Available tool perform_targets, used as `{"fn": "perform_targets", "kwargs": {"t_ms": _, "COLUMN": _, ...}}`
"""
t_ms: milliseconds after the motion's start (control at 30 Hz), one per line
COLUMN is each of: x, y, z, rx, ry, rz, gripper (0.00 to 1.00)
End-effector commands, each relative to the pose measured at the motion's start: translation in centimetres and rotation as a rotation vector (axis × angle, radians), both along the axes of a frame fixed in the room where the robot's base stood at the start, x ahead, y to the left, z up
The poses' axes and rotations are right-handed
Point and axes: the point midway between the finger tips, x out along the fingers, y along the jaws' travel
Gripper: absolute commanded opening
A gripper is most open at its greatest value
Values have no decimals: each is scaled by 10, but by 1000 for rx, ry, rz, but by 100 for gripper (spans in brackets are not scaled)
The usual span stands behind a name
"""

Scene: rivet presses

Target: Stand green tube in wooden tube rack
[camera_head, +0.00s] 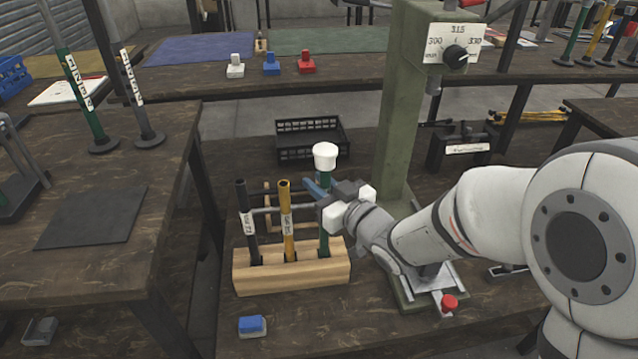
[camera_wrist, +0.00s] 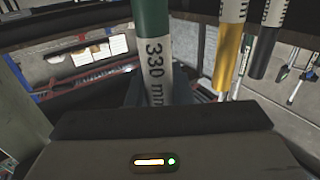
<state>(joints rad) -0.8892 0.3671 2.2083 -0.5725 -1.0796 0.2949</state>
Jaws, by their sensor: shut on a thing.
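The green tube (camera_head: 324,241) is upright over the right end of the wooden tube rack (camera_head: 290,277). It has a white cap on top. Its lower end meets the rack at the right-hand hole; how deep it sits I cannot tell. My gripper (camera_head: 326,200) is shut on the green tube from the right, partly hiding its middle. In the wrist view the green tube (camera_wrist: 151,20) stands between the jaws, its white label reading "330 mm". A black tube (camera_head: 246,225) and a yellow tube (camera_head: 287,215) stand in the rack's left and middle holes.
A green press column (camera_head: 399,120) rises close behind my arm, with a red knob (camera_head: 449,303) at its base. A blue and white block (camera_head: 252,326) lies in front of the rack. A black crate (camera_head: 310,139) is behind. A side table (camera_head: 90,250) stands left, across a gap.

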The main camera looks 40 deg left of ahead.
Motion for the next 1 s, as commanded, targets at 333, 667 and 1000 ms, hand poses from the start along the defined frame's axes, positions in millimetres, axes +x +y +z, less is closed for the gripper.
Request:
{"fn": "perform_targets", "kwargs": {"t_ms": 333, "x": 0, "y": 0, "z": -10, "rx": 1, "ry": 0, "rz": 0, "gripper": 0}}
{"fn": "perform_targets", "kwargs": {"t_ms": 667, "x": 0, "y": 0, "z": -18, "rx": 1, "ry": 0, "rz": 0, "gripper": 0}}
{"fn": "perform_targets", "kwargs": {"t_ms": 1000, "x": 0, "y": 0, "z": -27, "rx": 1, "ry": 0, "rz": 0, "gripper": 0}}
